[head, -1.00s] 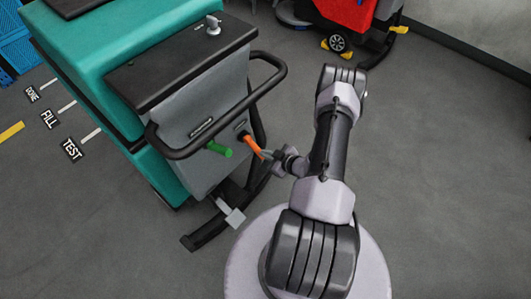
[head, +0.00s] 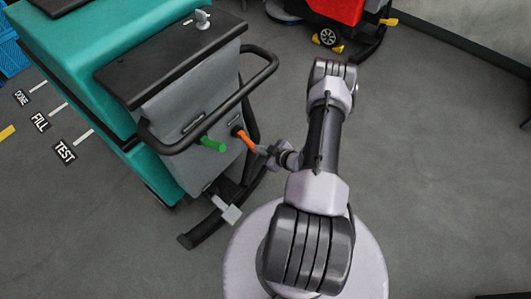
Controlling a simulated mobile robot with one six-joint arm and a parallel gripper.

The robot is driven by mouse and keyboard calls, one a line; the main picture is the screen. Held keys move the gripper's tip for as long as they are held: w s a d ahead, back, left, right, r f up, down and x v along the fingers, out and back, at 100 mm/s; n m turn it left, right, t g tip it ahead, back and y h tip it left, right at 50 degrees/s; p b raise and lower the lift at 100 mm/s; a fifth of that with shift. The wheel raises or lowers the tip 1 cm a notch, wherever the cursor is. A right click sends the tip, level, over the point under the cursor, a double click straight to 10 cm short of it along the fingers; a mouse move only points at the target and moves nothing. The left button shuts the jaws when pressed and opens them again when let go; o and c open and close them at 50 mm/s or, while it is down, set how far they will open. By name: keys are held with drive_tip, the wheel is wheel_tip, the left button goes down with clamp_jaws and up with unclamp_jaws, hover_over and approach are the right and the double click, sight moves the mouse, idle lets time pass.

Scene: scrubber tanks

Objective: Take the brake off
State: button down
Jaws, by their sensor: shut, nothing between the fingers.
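A teal and grey scrubber (head: 75,55) stands at the left with its grey rear panel towards me. An orange lever (head: 243,138) and a green handle (head: 212,144) stick out of this panel, below a black push bar (head: 262,85). A pale pedal (head: 229,212) sits low at the rear, near the floor. Which of these is the brake is not marked legibly. My gripper (head: 261,151) is shut and empty at the outer end of the orange lever. The fingertips are small, and I cannot tell whether they touch it.
A red scrubber (head: 335,10) with yellow parts stands at the top. Floor labels DONE, FILL (head: 40,122) and TEST (head: 64,152) lie left of the teal machine. The grey floor (head: 450,160) to the right is clear.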

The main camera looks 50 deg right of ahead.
drive_tip(key=s+p, duration=0.4)
drive_tip(key=s, duration=0.7)
drive_tip(key=shift+s+a+r+p, duration=0.2)
drive_tip(key=shift+r+p, duration=0.05)
drive_tip(key=shift+p, duration=0.15)
